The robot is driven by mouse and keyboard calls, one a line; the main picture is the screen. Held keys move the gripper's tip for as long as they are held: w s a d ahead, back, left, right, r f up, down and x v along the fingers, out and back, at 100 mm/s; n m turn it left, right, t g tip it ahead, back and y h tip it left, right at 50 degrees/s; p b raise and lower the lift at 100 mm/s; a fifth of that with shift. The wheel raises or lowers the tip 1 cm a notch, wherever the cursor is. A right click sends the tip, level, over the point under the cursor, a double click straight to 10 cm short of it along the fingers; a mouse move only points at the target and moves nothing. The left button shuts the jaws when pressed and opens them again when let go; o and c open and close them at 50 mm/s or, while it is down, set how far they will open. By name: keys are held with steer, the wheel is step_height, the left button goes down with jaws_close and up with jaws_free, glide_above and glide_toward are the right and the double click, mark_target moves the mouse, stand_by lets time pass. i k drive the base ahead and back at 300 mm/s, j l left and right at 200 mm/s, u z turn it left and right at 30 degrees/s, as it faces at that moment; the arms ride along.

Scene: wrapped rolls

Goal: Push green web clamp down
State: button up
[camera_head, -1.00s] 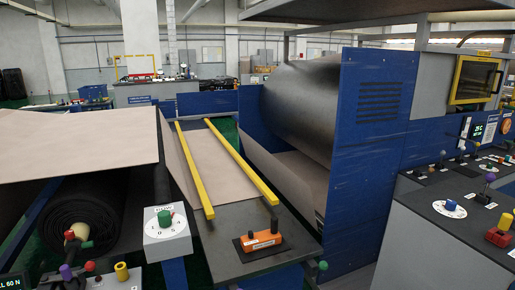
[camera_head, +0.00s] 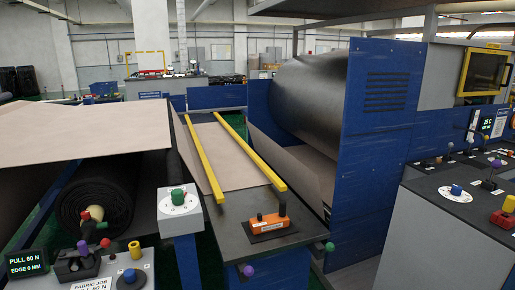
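A round green knob (camera_head: 330,246) shows at the right front corner of the dark table (camera_head: 240,230), below its edge. A green-tipped handle (camera_head: 103,225) stands in front of the black roll (camera_head: 100,195) at the left. A green dial knob (camera_head: 178,195) sits on a white box. No label marks which green part is the web clamp, so I cannot tell. My gripper is not in view.
An orange block with a black lever (camera_head: 270,222) sits on the dark table. Two yellow bars (camera_head: 252,155) lie over the pale web. A purple knob (camera_head: 248,270) is below the table's front edge. Control panels stand at the left (camera_head: 100,272) and right (camera_head: 470,205).

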mark_target(329, 247)
steer(key=i+l, duration=0.35)
steer(key=i, duration=0.25)
steer(key=i+l, duration=0.4)
steer(key=i, duration=0.15)
steer(key=i+j+u, duration=0.05)
